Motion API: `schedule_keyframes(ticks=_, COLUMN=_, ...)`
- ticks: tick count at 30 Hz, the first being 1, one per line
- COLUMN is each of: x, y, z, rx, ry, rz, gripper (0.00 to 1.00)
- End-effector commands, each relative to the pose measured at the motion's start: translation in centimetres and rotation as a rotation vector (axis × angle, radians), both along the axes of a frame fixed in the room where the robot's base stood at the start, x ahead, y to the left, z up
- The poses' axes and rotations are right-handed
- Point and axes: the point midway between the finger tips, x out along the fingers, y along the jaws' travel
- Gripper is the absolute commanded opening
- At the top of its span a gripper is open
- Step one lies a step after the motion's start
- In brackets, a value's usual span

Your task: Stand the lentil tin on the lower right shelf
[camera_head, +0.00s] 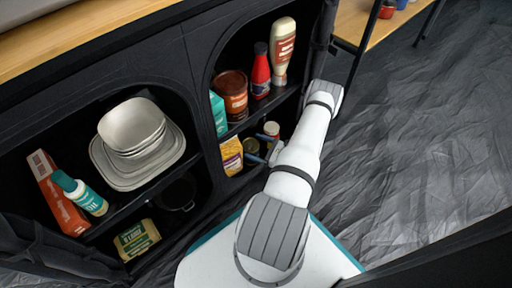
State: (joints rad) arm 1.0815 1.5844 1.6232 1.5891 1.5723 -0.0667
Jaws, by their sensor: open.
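My gripper (257,151) reaches into the lower right shelf (236,174) of the black fabric cupboard. Its bluish fingers are apart and partly hidden by my white arm. A small, dark olive tin (250,145) stands at the fingers on that shelf, and it appears upright. I take it for the lentil tin, but its label is too small to read. I cannot tell whether the fingers touch it.
A yellow packet (231,156) stands left of the tin, and a white-lidded jar (272,129) stands behind it to the right. The upper right shelf holds a large brown tin (231,94), a red bottle (261,71) and a cream bottle (283,50). Bowls (132,125) are stacked at left.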

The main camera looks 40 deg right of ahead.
Motion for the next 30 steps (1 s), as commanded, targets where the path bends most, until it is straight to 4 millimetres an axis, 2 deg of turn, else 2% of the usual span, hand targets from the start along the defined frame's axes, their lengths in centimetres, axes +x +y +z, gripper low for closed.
schedule_keyframes(ticks=12, x=-7.4, y=-3.8, z=0.3, rx=0.0, ry=0.0, rz=-0.007, gripper=0.89)
schedule_keyframes(ticks=16, x=-9.2, y=-4.7, z=0.1, rx=0.001, ry=0.0, rz=-0.004, gripper=0.89)
schedule_keyframes(ticks=21, x=-10.4, y=-5.2, z=0.0, rx=0.0, ry=0.0, rz=-0.002, gripper=0.89)
schedule_keyframes(ticks=30, x=-10.5, y=-5.3, z=-0.1, rx=0.001, ry=0.0, rz=0.0, gripper=0.89)
